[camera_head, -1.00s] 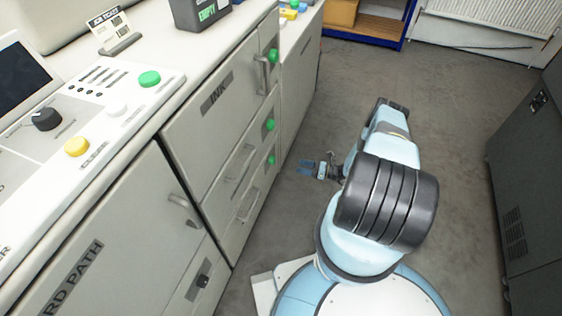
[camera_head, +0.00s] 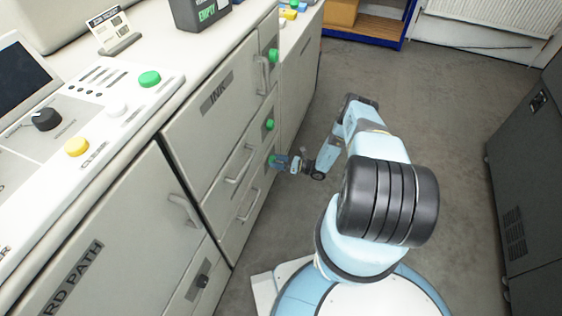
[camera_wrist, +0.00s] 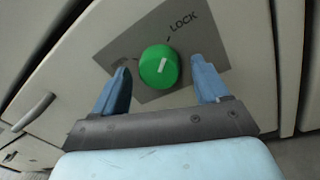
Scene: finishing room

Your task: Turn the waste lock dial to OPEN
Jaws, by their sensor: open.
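The green dial (camera_wrist: 159,67) sits on a grey plate (camera_wrist: 205,45) on a light cabinet front in the wrist view. Its white mark points up and slightly right, toward the word LOCK; the lettering at the plate's left is mostly hidden by a finger. My gripper (camera_wrist: 162,82) is open, with one blue finger on each side of the dial and a visible gap to both.
Two more green dials, a middle one (camera_head: 270,124) and an upper one (camera_head: 273,55), are above on the same cabinet. Drawer handles (camera_head: 238,165) stick out to the left. A dark grey cabinet (camera_head: 525,190) stands at the right. The floor (camera_head: 440,110) between is clear.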

